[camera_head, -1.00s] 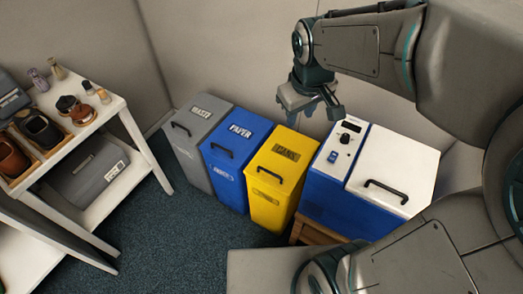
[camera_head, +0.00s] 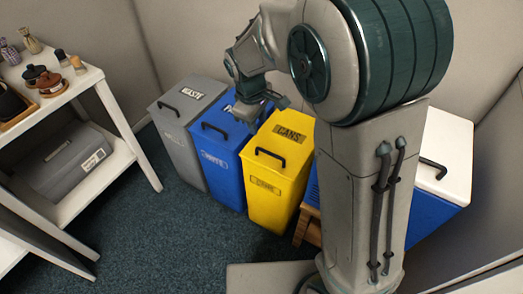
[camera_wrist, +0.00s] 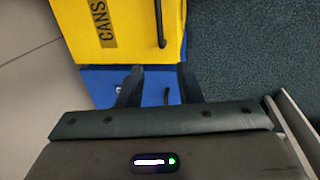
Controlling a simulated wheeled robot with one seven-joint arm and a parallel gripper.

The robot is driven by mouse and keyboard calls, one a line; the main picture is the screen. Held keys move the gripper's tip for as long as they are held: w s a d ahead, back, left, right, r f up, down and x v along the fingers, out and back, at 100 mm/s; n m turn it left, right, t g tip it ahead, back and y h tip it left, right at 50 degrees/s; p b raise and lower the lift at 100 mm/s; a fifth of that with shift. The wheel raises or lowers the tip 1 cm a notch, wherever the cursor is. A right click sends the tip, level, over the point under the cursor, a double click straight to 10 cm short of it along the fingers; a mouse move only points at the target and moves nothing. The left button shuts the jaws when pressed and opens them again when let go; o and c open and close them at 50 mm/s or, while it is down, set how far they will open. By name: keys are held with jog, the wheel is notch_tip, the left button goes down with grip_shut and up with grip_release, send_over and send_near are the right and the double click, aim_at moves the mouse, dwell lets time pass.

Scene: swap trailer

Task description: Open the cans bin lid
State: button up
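The yellow cans bin (camera_head: 272,205) stands in the row of bins. Its lid (camera_head: 292,141) is shut, with a black handle (camera_head: 270,157) near the front and a CANS label at the back. In the wrist view the yellow lid (camera_wrist: 132,35) fills the upper middle, with the handle (camera_wrist: 161,24) at its right. My gripper (camera_head: 264,108) hangs above the back of the blue paper bin, left of the cans lid. In the wrist view its two fingers (camera_wrist: 160,85) are apart with nothing between them, below the cans lid and over blue.
The blue paper bin (camera_head: 222,170) and grey waste bin (camera_head: 183,145) stand to the left. A white-topped blue box (camera_head: 447,160) is at right, partly hidden by my arm. A white shelf (camera_head: 112,120) holds jars at left. Dark carpet in front is clear.

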aim_at(262, 151)
jog(key=f+b, duration=0.1)
jog(key=f, duration=0.3)
jog(key=w+d+f+b, duration=0.1)
jog(key=f, duration=0.3)
jog(key=w+f+b, duration=0.1)
jog(key=f+b, duration=0.1)
jog(key=f, duration=0.3)
jog(key=shift+d, duration=0.25)
grip_shut()
